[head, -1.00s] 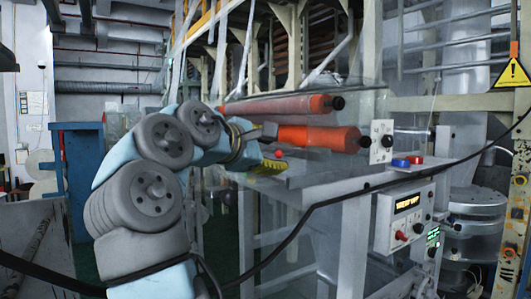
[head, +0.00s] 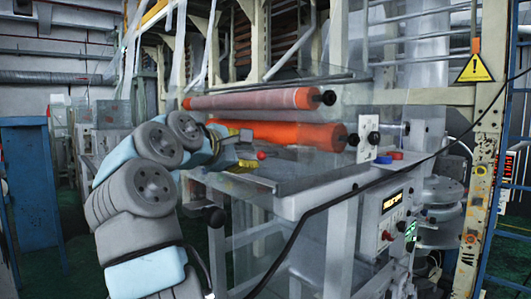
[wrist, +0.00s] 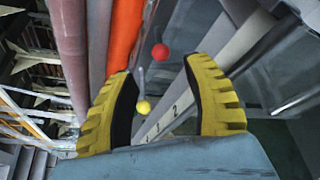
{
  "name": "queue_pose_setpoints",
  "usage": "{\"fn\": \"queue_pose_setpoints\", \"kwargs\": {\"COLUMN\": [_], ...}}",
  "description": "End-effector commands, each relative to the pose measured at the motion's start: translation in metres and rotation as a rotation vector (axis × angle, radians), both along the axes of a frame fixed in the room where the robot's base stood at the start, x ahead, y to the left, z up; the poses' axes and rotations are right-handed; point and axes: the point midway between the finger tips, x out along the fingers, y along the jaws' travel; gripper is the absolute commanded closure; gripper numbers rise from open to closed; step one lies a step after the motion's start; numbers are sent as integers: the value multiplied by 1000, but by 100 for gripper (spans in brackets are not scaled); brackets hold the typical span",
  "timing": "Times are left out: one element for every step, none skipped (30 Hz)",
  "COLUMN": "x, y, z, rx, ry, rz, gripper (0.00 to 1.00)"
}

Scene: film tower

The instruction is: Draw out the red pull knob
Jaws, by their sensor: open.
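A small red ball knob (head: 261,155) stands over the machine's table, just right of my gripper (head: 246,149). In the wrist view the red knob (wrist: 159,51) lies beyond the fingertips, roughly in line with the gap between them, with nothing touching it. My gripper (wrist: 158,68) is open, its yellow ribbed fingers with dark pads well apart. A yellow ball knob (wrist: 144,107) on a thin rod shows between the fingers, by a pale strip marked with numbers (wrist: 168,114). I cannot tell what the red knob is mounted on.
Orange rollers, an upper one (head: 250,100) and a lower one (head: 290,135), run just behind my gripper. A control box (head: 385,225) with knobs and a display sits at the right. A black cable (head: 330,202) crosses in front of the table (head: 290,200).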

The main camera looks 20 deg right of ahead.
Motion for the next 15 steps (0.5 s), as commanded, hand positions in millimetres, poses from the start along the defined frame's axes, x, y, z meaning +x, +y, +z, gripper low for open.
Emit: {"fn": "queue_pose_setpoints", "kwargs": {"x": [5, 8, 13, 17, 20, 24, 27, 30, 34, 37, 39, 43, 46, 48, 51], "y": [-8, -11, -16, -20, -24, -30, -33, -36, -39, -43, -47, -52, -54, -57, -60], "z": [0, -1, -1, -2, -4, -6, -7, -7, -7, -9, -10, -12, -13, -13, -13], "rx": [2, 2, 1, -1, 1, 3, 3, 2, 0, 2, 2, 3, 2, 2, 1], "ry": [2, 2, 2, 4, 4, 5, 4, 3, 1, 1, 3, 5, 4, 2, 1], "rz": [-3, -3, -1, 0, -2, -3, -2, 0, 1, 0, -2, -2, 0, 1, 0], "gripper": [49, 49, 49, 49, 49, 49, 49, 49, 49, 49, 49, 49, 49, 49, 49]}}
